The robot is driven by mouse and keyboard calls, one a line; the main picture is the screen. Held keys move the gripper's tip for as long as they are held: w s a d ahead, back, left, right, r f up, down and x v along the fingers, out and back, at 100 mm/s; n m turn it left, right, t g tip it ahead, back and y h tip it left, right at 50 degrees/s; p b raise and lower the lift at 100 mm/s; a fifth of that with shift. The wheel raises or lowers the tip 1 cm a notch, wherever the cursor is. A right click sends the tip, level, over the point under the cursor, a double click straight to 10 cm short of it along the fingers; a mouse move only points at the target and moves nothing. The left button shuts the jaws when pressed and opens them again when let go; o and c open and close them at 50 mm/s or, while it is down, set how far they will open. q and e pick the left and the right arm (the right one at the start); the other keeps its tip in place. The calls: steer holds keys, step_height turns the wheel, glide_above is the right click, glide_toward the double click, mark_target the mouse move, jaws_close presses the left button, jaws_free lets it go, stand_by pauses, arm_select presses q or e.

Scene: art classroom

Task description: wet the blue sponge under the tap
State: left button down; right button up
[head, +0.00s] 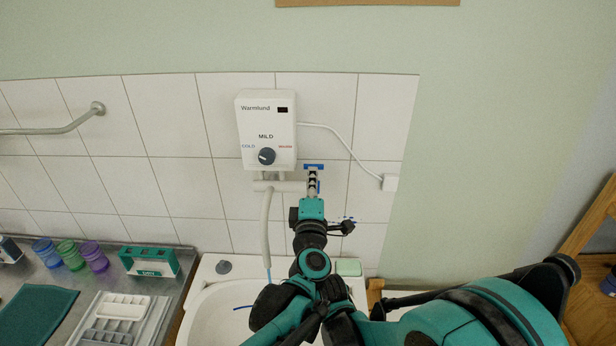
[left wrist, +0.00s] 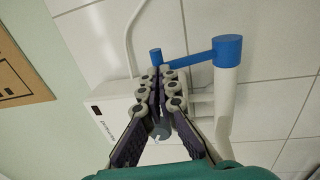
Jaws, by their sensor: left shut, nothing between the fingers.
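My left gripper (head: 313,172) is shut and empty, up at the wall just right of the water heater. In the left wrist view its fingers (left wrist: 162,70) meet close to the blue tap lever (left wrist: 190,55); I cannot tell whether they touch it. The lever also shows in the head view (head: 314,166). The pale tap spout (head: 266,225) hangs down over the white sink (head: 210,295), with a thin bluish streak below its end. A thin blue curved line lies in the basin. I cannot make out the blue sponge; my arm hides much of the sink.
The water heater (head: 267,125) hangs on the tiles, its cable running to a white box (head: 390,183). A pale green block (head: 348,267) sits on the sink's back rim. Cups, a green holder (head: 150,262) and a white tray (head: 122,307) stand on the counter at left.

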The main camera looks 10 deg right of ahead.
mark_target(313, 165)
arm_select(q)
steer(key=shift+s, duration=0.1)
steer(key=shift+r, duration=0.1)
arm_select(e)
steer(key=shift+r, duration=0.2)
steer(key=shift+r+p, duration=0.4)
steer(key=shift+p, duration=0.15)
arm_select(q)
steer(key=w, duration=0.1)
steer(key=w+r, duration=0.1)
steer(key=w+d+r, duration=0.1)
steer(key=shift+w, duration=0.25)
steer(key=shift+a, duration=0.1)
arm_select(e)
steer(key=shift+s, duration=0.1)
